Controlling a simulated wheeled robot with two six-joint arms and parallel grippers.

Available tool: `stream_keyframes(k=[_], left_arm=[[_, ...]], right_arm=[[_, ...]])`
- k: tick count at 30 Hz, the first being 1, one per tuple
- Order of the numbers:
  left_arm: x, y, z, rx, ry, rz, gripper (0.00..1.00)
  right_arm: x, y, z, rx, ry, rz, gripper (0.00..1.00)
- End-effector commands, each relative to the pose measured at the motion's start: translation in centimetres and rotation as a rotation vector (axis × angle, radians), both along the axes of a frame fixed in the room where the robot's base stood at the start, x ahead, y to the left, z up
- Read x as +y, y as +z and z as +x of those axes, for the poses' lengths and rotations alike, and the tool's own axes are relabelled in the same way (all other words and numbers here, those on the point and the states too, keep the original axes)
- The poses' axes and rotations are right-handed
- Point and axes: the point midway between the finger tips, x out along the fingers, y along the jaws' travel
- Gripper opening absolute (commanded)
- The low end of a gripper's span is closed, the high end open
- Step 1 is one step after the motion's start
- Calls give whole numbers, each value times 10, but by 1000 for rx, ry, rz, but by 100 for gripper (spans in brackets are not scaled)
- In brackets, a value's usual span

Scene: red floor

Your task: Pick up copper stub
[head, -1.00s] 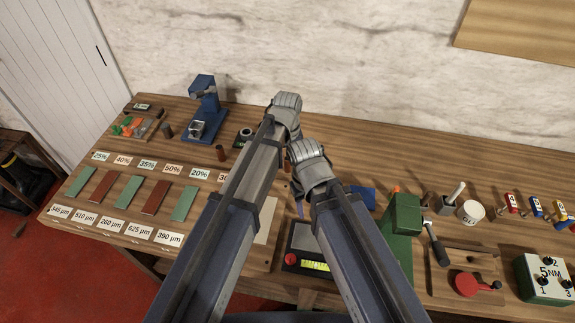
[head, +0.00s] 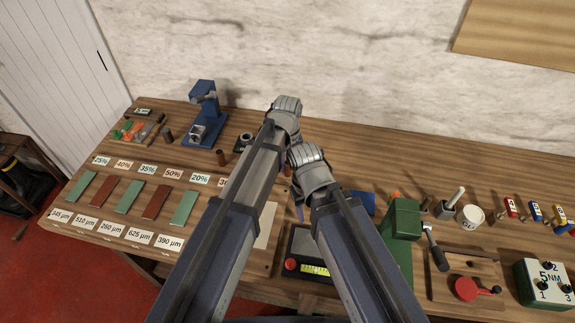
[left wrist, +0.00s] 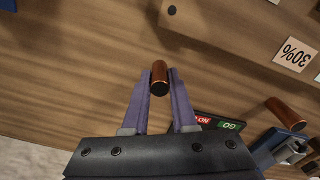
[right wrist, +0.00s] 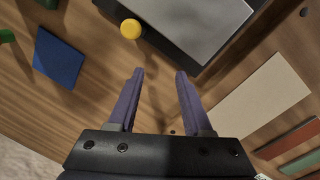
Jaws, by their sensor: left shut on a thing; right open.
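A copper stub (left wrist: 160,80) is between the fingertips of my left gripper (left wrist: 160,72) in the left wrist view. The fingers are shut on its sides, and its dark round end faces the camera. In the head view my left gripper (head: 285,112) is over the middle of the bench, its fingertips hidden behind the arm. A second copper stub (left wrist: 285,113) is to the right in the left wrist view; a copper-brown stub (head: 221,158) stands on the bench in the head view. My right gripper (right wrist: 158,75) is open and empty above the bench.
A blue square (right wrist: 58,62) and a pale sheet (right wrist: 262,95) lie either side. A blue press (head: 205,115) and a green machine (head: 402,220) stand on the bench.

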Motion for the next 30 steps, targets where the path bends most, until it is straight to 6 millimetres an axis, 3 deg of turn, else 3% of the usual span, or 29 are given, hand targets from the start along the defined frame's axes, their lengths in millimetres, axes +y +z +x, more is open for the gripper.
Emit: stream_keyframes(k=[18, 23, 30], left_arm=[[0, 86, 0, 0, 0, 0, 0], [0, 97, 0, 0, 0, 0, 0], [0, 95, 0, 0, 0, 0, 0]], right_arm=[[0, 86, 0, 0, 2, 0, 50], [0, 97, 0, 0, 2, 0, 50], [0, 95, 0, 0, 2, 0, 50]])
